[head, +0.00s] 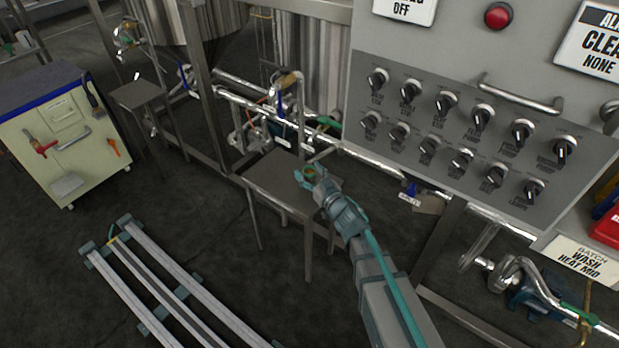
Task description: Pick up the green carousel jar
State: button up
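My gripper (309,172) is at the end of my teal and grey arm, over the right part of a small metal table (268,180). A very small green and reddish-brown thing (310,174) shows between its fingers. It may be the green carousel jar, but it is too small to be sure. The fingers stand apart on either side of it. I cannot tell whether they touch it, or whether it rests on the table or is held above it. No other green jar can be made out.
A grey control panel (470,160) with several knobs and a handle stands close on the right. Pipes (260,103) and steel tanks (310,60) are behind the table. A cream tool cabinet (65,135) is at left, and rails (165,290) lie at lower left.

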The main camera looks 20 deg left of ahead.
grip_shut()
